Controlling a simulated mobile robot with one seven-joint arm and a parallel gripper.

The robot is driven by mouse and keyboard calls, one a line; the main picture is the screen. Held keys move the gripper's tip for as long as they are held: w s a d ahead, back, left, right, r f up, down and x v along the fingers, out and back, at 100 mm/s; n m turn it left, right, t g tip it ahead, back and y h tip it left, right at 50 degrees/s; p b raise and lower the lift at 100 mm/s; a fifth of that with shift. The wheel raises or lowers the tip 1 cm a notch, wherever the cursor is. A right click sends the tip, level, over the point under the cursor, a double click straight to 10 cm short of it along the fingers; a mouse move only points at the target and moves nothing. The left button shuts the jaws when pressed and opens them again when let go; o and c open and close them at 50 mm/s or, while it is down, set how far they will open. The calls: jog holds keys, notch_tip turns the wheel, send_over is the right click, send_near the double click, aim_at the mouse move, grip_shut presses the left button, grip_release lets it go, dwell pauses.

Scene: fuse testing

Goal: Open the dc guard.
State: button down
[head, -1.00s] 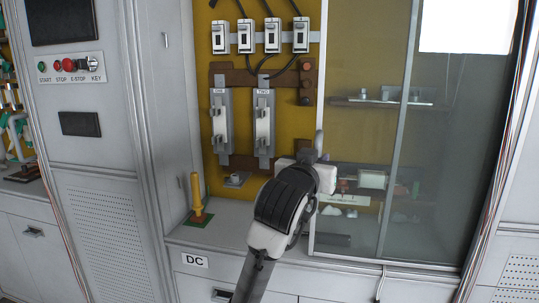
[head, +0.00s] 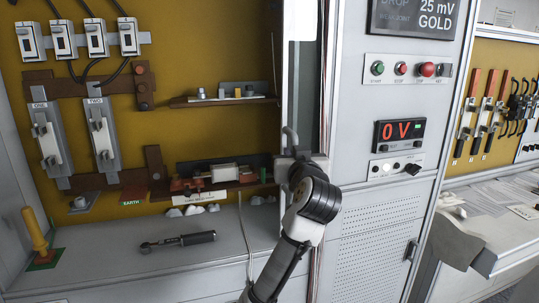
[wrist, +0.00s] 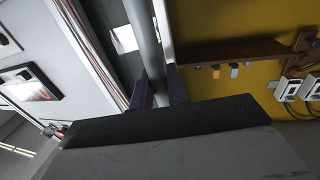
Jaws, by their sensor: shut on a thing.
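The dc guard (head: 305,95) is a glass sliding panel in a metal frame, at the right side of the yellow-backed bay in the head view. Only a narrow strip of it shows there. Its grey bar handle (head: 291,138) stands at its left edge. My gripper (head: 298,160) is shut on this handle. In the wrist view the two dark fingers (wrist: 158,88) stand on either side of the grey bar (wrist: 143,35). The palm hides the lower part of the grip.
The bay's shelf (head: 110,265) holds a black-handled tool (head: 180,241) and a yellow rod (head: 35,230) on a green base. Fuse holders (head: 102,130) hang on the back wall. A control cabinet (head: 378,225) with a 0 V display (head: 399,132) stands close right of my arm.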

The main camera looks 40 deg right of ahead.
jog(key=shift+s+d, duration=0.2)
jog(key=shift+d, duration=0.45)
jog(key=c, duration=1.4)
grip_release()
jog(key=shift+c, duration=0.2)
jog(key=b+v, duration=0.3)
jog(key=v, duration=1)
jog(key=shift+s+a, duration=0.25)
